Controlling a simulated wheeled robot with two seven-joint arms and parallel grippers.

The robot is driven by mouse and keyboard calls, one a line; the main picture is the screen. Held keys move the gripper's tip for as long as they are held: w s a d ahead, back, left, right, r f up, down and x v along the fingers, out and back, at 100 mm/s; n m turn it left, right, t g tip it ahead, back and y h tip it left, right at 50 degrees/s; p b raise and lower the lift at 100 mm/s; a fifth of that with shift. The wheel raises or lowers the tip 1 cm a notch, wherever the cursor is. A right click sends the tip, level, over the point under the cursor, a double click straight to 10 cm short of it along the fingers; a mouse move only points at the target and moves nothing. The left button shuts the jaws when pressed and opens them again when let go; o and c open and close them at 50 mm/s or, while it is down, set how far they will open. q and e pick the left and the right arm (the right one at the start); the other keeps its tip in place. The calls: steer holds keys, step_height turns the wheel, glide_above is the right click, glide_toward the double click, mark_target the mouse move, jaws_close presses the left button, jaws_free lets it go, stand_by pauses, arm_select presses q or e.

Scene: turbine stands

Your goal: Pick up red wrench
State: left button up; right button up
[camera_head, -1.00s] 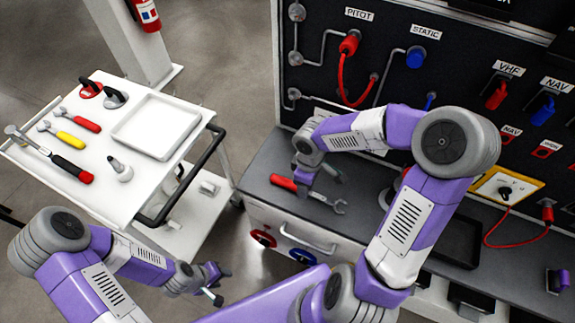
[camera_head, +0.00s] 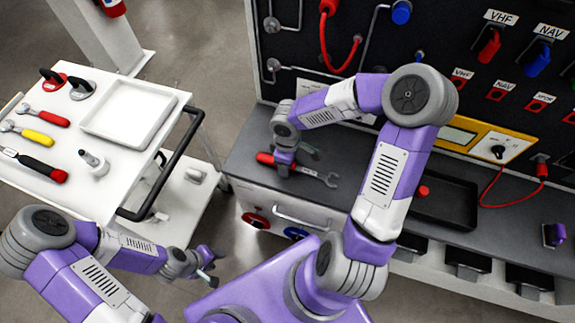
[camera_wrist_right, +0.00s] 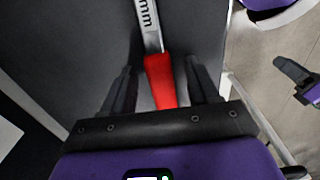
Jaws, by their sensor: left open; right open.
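A wrench with a red handle and grey metal jaw (camera_head: 325,178) lies on the grey workbench. My right gripper (camera_head: 288,158) is at its handle end and partly hides the handle. In the right wrist view the red handle (camera_wrist_right: 160,82) lies between the two spread dark fingers of my right gripper (camera_wrist_right: 158,68), with a gap visible on each side. A smaller red-handled wrench (camera_head: 45,117) lies on the white cart. My left gripper (camera_head: 207,268) is open and empty, low between cart and bench.
The white cart (camera_head: 125,185) at left also holds a white tray (camera_head: 128,112), a yellow-handled tool (camera_head: 28,133) and a black-and-red tool (camera_head: 38,165). A black panel with red and blue connectors rises behind the bench. A dark tray (camera_head: 445,200) sits right of my right arm.

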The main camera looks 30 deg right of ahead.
jaws_close()
steer(key=shift+r, duration=0.15)
step_height(320, 180, up, 10)
steer(key=p, duration=0.4)
stand_by(0.4)
steer(key=c, duration=0.7)
jaws_free()
jaws_close()
steer(key=shift+w+a, duration=0.1)
stand_by(0.4)
